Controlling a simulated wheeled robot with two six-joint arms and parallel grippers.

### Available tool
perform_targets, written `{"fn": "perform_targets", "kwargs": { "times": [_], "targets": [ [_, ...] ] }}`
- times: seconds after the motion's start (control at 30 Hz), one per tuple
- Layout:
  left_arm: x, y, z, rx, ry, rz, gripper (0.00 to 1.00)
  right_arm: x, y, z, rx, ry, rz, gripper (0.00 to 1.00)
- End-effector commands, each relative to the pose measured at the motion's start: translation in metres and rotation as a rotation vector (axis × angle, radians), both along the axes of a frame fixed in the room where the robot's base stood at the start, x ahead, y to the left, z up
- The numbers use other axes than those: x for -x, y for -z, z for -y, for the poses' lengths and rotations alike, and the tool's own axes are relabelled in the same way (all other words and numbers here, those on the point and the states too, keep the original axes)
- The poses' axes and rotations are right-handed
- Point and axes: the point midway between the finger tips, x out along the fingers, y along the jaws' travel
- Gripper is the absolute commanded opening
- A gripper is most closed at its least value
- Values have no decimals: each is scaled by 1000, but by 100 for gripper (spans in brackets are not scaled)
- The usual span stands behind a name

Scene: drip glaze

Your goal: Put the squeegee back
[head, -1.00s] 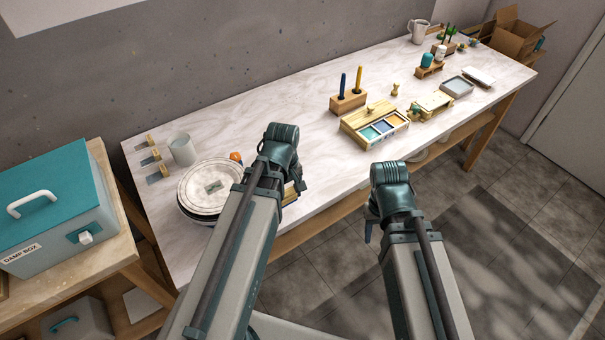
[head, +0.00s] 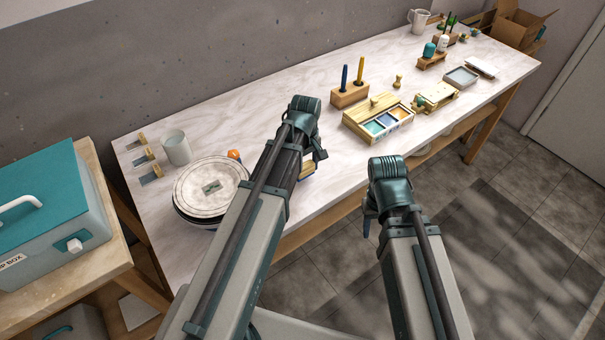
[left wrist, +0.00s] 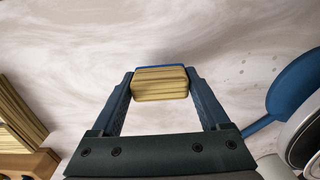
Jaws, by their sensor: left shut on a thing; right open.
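My left gripper (left wrist: 160,88) is shut on a wooden block with a blue edge, which I take to be the squeegee (left wrist: 161,82). In the left wrist view it sits crosswise between the two fingertips, above the pale marbled tabletop. In the head view a bit of the wooden piece (head: 308,170) shows beside my left gripper (head: 317,158), over the front part of the table; the arm hides most of it. My right gripper (head: 368,222) is open and empty, off the table's front edge.
A wooden glaze box (head: 378,120) and a block with two upright tools (head: 350,95) stand right of my left gripper. The back middle of the marble tabletop (head: 235,115) is clear.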

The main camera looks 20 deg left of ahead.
Motion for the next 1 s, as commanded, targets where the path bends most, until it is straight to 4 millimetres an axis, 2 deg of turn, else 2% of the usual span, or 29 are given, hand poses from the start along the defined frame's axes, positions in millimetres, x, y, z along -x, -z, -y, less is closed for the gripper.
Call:
{"fn": "perform_targets", "kwargs": {
  "times": [0.03, 0.07, 0.47, 0.5, 0.6, 1.0],
  "targets": [
    [0, 12, 3, 0, 0, 0, 35, 0, 12, 0, 0, 0, 0, 50],
    [1, 14, 4, 0, 0, 0, 35, 0, 14, 0, 0, 0, 0, 50],
    [0, 16, 4, 0, -2, 0, 35, 0, 16, 0, 0, 0, 0, 50],
    [1, 16, 4, 0, -2, 0, 81, 0, 16, 0, 0, 0, 0, 50],
    [1, 14, 4, 0, -2, 0, 99, 0, 14, 0, 0, 0, 0, 50],
    [1, 10, 4, 0, -2, 0, 100, 0, 10, 0, 0, 0, 0, 50]
  ]
}}
